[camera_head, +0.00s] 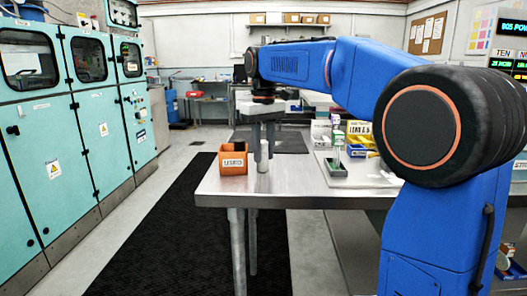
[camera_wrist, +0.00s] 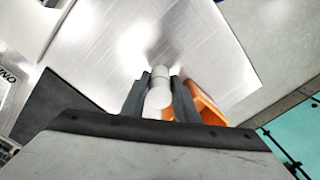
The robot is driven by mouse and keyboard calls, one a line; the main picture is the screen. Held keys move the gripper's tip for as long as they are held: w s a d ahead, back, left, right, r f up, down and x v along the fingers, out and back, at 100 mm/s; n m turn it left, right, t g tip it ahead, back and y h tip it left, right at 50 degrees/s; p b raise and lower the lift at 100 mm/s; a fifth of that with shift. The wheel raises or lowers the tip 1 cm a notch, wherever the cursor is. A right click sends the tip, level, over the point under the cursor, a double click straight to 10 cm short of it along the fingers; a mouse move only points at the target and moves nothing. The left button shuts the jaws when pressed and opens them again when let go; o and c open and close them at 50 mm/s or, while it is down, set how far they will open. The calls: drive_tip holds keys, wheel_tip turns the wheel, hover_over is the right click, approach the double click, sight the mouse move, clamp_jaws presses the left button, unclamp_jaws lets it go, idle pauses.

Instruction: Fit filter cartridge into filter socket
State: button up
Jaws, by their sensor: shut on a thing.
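My gripper (camera_head: 264,148) points down over the near left part of the steel table. It is shut on a white cylinder, which looks like the filter cartridge (camera_head: 263,158). In the wrist view the cartridge (camera_wrist: 158,92) sits between the two dark fingers of my gripper (camera_wrist: 160,98). The cartridge looks upright and its lower end is close to the tabletop; I cannot tell if it touches. A small dark green block (camera_head: 337,168) with an upright piece stands to the right on a pale board. I cannot tell if it is the filter socket.
An orange labelled bin (camera_head: 233,161) stands just left of my gripper; it also shows in the wrist view (camera_wrist: 207,108). The steel table (camera_head: 285,187) is bare in front of the gripper. Yellow and blue boxes (camera_head: 359,133) stand at the right behind my arm.

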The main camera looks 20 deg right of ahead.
drive_tip(key=o, duration=0.6)
drive_tip(key=shift+f, duration=0.15)
drive_tip(key=o, duration=0.5)
